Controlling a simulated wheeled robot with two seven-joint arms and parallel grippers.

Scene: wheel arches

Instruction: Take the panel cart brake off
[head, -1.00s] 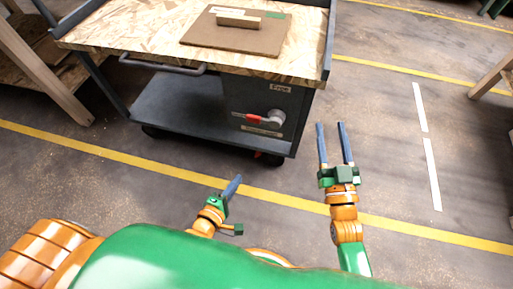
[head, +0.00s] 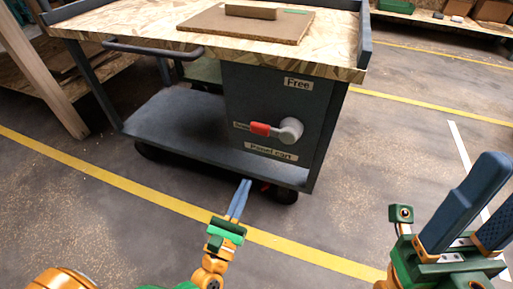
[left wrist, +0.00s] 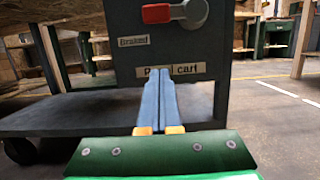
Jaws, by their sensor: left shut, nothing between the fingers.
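The panel cart (head: 335,110) stands ahead with a dark end panel. On it a brake lever with a red grip (head: 260,129) and a grey round hub (head: 291,130) points left, at the "Braked" label (head: 241,126). A "Free" label (head: 298,83) is above the hub. My left gripper (head: 245,184) is shut and empty, below and in front of the lever, apart from it. In the left wrist view its fingers (left wrist: 160,75) point at the panel below the red grip (left wrist: 156,13). My right gripper (head: 502,178) is open at the lower right, away from the cart.
The cart's wooden top (head: 130,25) carries a brown board (head: 240,26) with a small block on it. A grey push handle (head: 150,50) sticks out at the front left. Yellow lines mark the floor, which is clear right of the cart. A wooden shelf stands at the left.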

